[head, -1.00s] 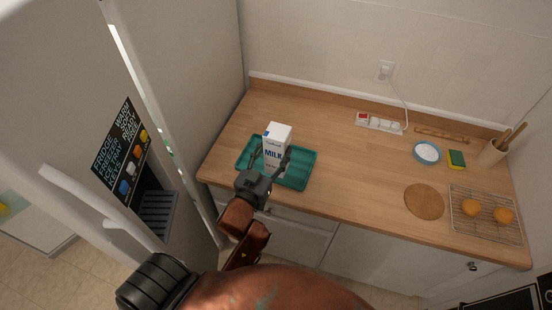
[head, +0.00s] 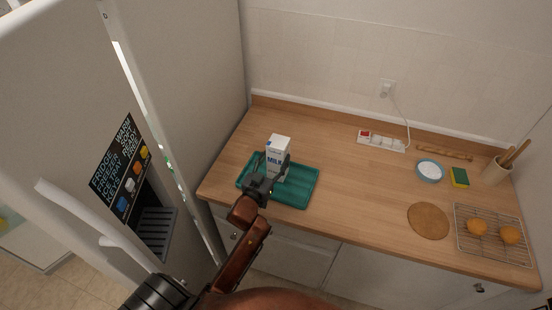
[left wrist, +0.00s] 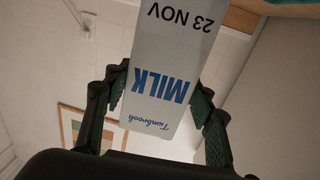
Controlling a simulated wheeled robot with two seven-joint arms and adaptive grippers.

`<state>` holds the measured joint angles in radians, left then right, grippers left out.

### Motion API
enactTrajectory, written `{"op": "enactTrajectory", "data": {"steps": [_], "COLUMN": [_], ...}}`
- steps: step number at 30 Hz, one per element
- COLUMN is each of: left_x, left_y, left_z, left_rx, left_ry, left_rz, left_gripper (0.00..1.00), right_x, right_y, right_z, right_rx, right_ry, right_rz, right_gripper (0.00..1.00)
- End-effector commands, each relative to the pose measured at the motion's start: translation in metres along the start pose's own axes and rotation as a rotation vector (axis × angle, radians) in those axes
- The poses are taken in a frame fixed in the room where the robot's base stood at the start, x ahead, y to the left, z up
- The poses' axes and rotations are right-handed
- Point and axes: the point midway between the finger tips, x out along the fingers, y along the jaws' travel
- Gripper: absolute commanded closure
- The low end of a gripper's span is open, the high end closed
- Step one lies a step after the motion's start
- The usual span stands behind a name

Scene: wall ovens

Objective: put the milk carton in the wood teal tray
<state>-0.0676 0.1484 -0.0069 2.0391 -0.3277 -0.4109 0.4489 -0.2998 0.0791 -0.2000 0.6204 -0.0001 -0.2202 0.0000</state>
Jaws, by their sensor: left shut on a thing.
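The white milk carton (head: 279,151) with blue lettering is upright at the teal tray (head: 302,190) on the wooden counter. My left gripper (head: 274,168) is shut on the carton, one finger on each side. In the left wrist view the carton (left wrist: 168,75) fills the space between the two fingers of the gripper (left wrist: 160,100). The carton's base is hidden behind the gripper in the head view, so I cannot tell whether it touches the tray floor. My right gripper is not in view.
The fridge (head: 190,90) stands close on the left. To the right on the counter are a power strip (head: 381,141), a blue bowl (head: 429,171), a sponge (head: 459,177), a round brown mat (head: 428,220) and a wire rack (head: 496,252) with two orange items. The counter middle is clear.

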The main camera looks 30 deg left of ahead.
Motion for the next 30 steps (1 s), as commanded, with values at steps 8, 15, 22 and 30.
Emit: {"op": "enactTrajectory", "data": {"steps": [8, 15, 22, 30], "left_x": [-0.001, -0.001, -0.002, -0.002], "left_y": [0.002, 0.002, 0.001, 0.001], "left_z": [0.024, 0.024, 0.031, 0.031], "left_rx": [0.001, 0.001, -0.001, 0.0], "left_ry": [0.007, 0.008, -0.003, -0.003], "left_rz": [0.002, 0.002, 0.0, 0.0], "left_gripper": [1.0, 1.0, 0.44, 0.32], "right_x": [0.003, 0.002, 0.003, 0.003], "right_y": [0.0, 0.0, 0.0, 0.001], "right_z": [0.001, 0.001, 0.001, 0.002], "right_rx": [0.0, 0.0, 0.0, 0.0], "right_ry": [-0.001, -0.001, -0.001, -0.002], "right_rz": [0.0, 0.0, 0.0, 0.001], "right_gripper": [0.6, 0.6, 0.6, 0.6]}}
